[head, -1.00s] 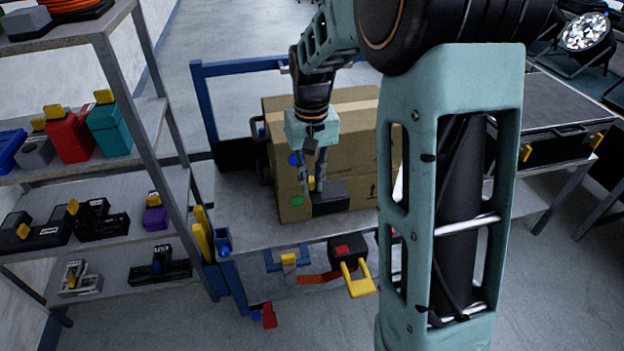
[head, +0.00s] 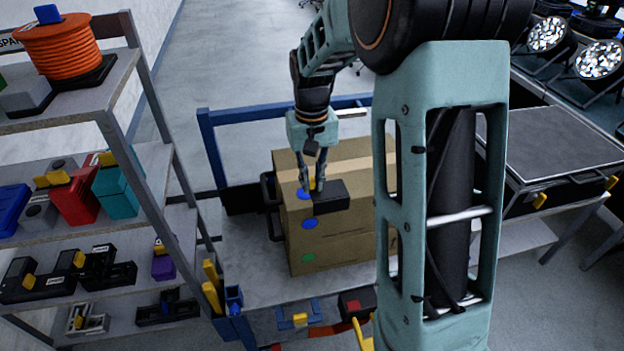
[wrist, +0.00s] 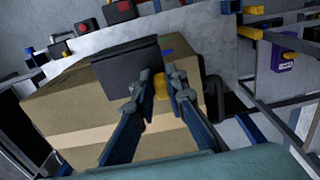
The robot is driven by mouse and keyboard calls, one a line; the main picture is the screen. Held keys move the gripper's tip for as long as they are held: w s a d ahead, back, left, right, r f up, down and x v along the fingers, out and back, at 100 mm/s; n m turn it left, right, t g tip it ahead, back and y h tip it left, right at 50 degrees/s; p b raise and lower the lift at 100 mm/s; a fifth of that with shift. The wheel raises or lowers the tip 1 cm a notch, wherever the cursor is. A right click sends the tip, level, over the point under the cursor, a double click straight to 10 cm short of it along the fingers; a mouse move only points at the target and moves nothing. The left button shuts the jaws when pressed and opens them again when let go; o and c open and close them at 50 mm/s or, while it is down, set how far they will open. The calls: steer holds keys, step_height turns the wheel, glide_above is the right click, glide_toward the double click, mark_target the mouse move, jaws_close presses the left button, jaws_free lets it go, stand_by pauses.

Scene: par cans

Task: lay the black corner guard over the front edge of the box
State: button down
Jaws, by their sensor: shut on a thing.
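The black corner guard (head: 331,197) is held by my gripper (head: 313,188) at the top front edge of the cardboard box (head: 350,240), toward its left end. In the wrist view my gripper (wrist: 160,84) is shut on the guard's yellow tab (wrist: 160,90), and the guard's dark plate (wrist: 125,66) lies across the box's edge (wrist: 60,112). I cannot tell whether the guard touches the box. The box has a tape strip on top and blue and green round marks on its front. My arm hides its right side.
The box stands on a grey cart (head: 255,285) with a blue rail (head: 270,115). A shelf rack (head: 130,95) with tools stands at left. A black flight case (head: 530,150) is at right, with lamps (head: 597,58) behind. Open floor lies behind the cart.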

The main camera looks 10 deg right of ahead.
steer(key=b, duration=0.2)
glide_above(308, 197)
steer(key=s, duration=0.1)
steer(key=shift+f, duration=2.05)
steer(key=shift+w+f+b, duration=0.25)
steer(key=shift+f+b, duration=0.3)
steer(key=shift+f, duration=0.5)
steer(key=shift+w+f, duration=0.15)
steer(key=shift+w, duration=0.1)
steer(key=c, duration=1.8)
jaws_free()
steer(key=shift+c, duration=0.2)
